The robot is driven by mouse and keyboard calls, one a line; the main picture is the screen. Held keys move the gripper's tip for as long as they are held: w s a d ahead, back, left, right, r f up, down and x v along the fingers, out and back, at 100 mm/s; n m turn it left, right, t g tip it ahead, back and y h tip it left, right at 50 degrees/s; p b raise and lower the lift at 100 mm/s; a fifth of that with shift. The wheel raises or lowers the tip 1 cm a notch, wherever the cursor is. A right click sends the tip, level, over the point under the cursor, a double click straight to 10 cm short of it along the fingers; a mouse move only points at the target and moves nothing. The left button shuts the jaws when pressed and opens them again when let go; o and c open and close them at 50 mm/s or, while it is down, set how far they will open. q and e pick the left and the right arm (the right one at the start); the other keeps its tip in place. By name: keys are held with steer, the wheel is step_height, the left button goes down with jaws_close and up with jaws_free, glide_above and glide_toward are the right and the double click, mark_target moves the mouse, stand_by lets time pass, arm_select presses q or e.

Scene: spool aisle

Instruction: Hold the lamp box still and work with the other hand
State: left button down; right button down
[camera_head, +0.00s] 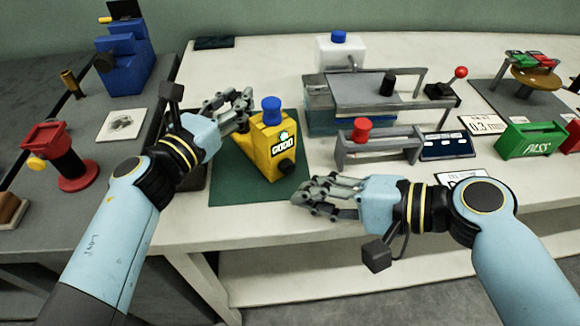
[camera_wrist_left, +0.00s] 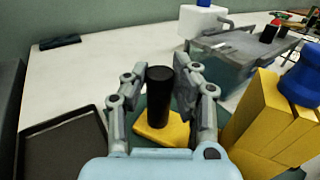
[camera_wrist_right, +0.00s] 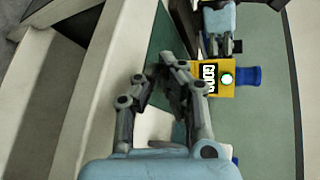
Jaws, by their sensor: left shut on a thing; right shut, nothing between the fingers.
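The lamp box (camera_head: 257,148) is yellow with a blue knob (camera_head: 271,104) on top, a "GOOD" label and a bright green lamp (camera_head: 284,135). It stands upright on a dark green mat (camera_head: 230,190). My left gripper (camera_head: 240,104) is at its back left. In the left wrist view its fingers are shut on a black upright handle (camera_wrist_left: 159,95) that rises from a yellow base (camera_wrist_left: 163,133) beside the box. My right gripper (camera_head: 305,194) is shut and empty, apart from the box at its front right. The right wrist view also shows the box (camera_wrist_right: 225,77).
A grey fixture with a red knob (camera_head: 361,127) stands right of the box, before a raised grey table (camera_head: 365,91). A green PASS bin (camera_head: 529,141) is at far right. A red stand (camera_head: 72,165) and blue device (camera_head: 125,60) are left. White bench is clear near the front edge.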

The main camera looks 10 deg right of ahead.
steer(key=shift+s+d, duration=0.4)
steer(key=shift+s, duration=0.25)
steer(key=shift+s+d, duration=0.35)
steer(key=shift+s, duration=0.3)
arm_select(q)
steer(key=c, duration=1)
jaws_free()
